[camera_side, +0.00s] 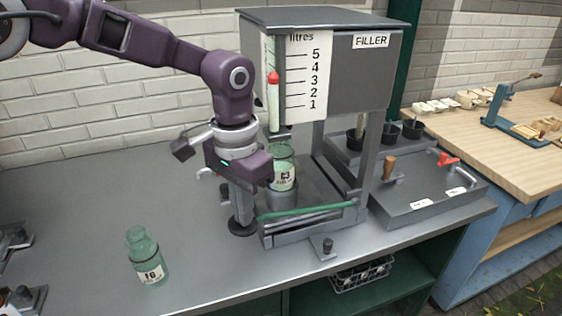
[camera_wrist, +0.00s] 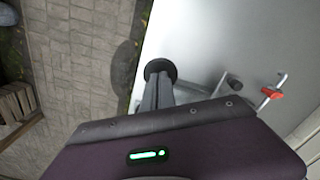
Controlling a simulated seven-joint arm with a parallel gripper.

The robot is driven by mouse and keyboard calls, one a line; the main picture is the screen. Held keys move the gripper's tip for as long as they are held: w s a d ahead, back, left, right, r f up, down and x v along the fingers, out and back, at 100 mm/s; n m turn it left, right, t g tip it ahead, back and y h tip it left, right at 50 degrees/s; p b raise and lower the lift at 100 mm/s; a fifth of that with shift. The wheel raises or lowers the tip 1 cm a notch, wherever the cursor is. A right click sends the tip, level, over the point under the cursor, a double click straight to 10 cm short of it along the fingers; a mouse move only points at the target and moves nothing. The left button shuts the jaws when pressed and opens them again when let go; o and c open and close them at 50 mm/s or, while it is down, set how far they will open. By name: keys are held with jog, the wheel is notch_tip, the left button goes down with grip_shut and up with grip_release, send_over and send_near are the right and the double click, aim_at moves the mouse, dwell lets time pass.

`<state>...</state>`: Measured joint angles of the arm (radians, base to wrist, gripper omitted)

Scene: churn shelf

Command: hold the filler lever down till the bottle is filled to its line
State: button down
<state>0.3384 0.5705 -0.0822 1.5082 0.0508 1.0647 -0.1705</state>
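A green glass bottle (camera_side: 283,160) with a pale label stands upright in the grey filler (camera_side: 365,75). Its fill line and liquid level are too small to tell. The filler's scale board (camera_side: 306,80) is marked in litres, with a red-topped gauge (camera_side: 273,95) beside it. My gripper (camera_side: 241,217) points down in front of and left of the bottle. Its fingers look close together, with nothing visible between them. The fingertips are at a round black pad (camera_side: 243,229), which also shows in the wrist view (camera_wrist: 160,68). I cannot tell whether this pad is the lever's end or whether they touch it.
A second green bottle (camera_side: 147,260) stands on the open grey bench at front left. A green bar (camera_side: 305,211) crosses the filler's front. A panel (camera_side: 430,190) with a red handle (camera_side: 448,160) and dark cups (camera_side: 390,135) lie right. The bench's left middle is clear.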

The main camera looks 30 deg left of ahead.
jog(key=shift+f, duration=2.95)
jog(key=shift+f, duration=0.95)
dwell(4.1)
